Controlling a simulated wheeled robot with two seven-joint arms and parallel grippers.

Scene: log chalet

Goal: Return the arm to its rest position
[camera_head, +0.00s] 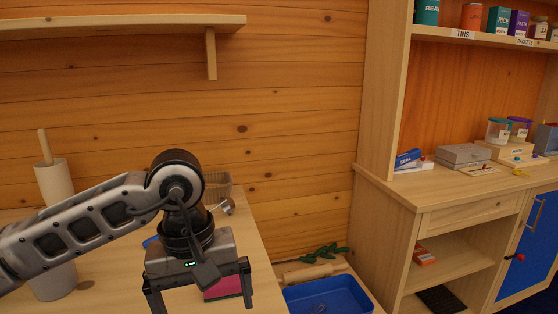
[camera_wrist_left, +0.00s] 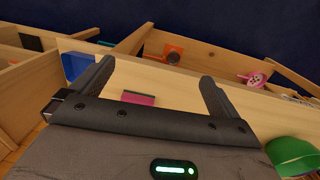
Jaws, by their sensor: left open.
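My left arm comes in from the left in the head view and bends down over the wooden table. My left gripper (camera_head: 200,294) points downward with its two fingers spread apart and nothing between them. In the left wrist view the gripper (camera_wrist_left: 158,82) also shows its fingers wide apart and empty. A pink and green block (camera_head: 222,287) lies on the table behind the gripper in the head view. It also shows beyond the fingers in the left wrist view (camera_wrist_left: 138,98). My right gripper is in neither view.
A paper roll holder (camera_head: 55,185) stands at the left of the table (camera_head: 255,275). A blue tray (camera_head: 328,297) is low to the right. A wooden cabinet (camera_head: 480,200) with shelves holds tins and boxes. A wall shelf (camera_head: 120,24) hangs above. A green object (camera_wrist_left: 294,155) shows at the wrist view's lower right.

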